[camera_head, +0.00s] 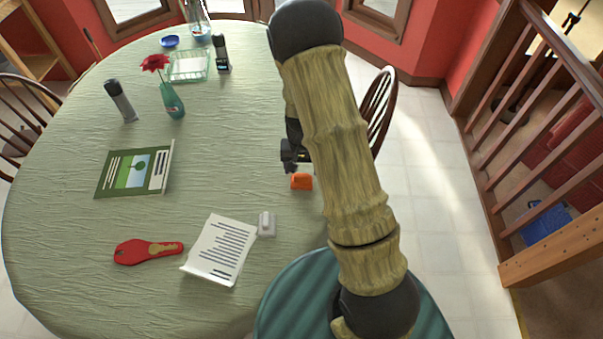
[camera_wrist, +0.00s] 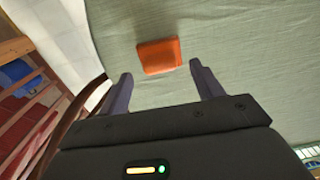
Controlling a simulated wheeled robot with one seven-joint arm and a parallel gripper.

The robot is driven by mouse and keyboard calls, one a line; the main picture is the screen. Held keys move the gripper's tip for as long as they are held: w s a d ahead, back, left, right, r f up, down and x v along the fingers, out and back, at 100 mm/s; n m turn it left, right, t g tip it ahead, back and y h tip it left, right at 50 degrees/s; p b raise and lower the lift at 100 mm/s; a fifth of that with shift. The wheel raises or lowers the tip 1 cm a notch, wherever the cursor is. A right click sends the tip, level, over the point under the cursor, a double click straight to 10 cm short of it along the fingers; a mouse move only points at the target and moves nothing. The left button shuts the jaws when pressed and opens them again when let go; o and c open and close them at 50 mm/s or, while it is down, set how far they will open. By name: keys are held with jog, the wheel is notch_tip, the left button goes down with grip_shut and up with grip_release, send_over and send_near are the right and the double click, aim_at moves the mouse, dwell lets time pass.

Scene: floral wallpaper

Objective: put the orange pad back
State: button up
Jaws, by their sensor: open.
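The orange pad (camera_head: 301,181) lies on the green tablecloth near the table's right edge, just below my gripper (camera_head: 290,160) in the head view. In the wrist view the orange pad (camera_wrist: 159,56) is a small block lying beyond and between my two fingertips. My gripper (camera_wrist: 160,82) is open and empty, with a finger to each side of the pad's near end. I cannot tell its exact height above the cloth. My arm hides part of the table's right side in the head view.
On the table (camera_head: 75,240) are a grey-white block (camera_head: 267,224), a paper sheet (camera_head: 221,249), a red object (camera_head: 148,251), a green booklet (camera_head: 134,170), a flower vase (camera_head: 172,100) and a wire basket (camera_head: 188,66). A chair (camera_head: 378,105) stands at the right edge. Cloth around the pad is clear.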

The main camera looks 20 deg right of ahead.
aim_at(302, 176)
notch_tip(302, 176, up, 8)
dwell(0.7)
jog(key=s+r+n+t, duration=0.2)
jog(key=s+r+n, duration=0.1)
jog(key=s+r, duration=0.8)
jog(key=s, duration=0.3)
jog(key=shift+s+r+n+t, duration=0.2)
jog(key=shift+r+n+t, duration=0.05)
jog(key=shift+n+t, duration=0.05)
jog(key=shift+w, duration=0.1)
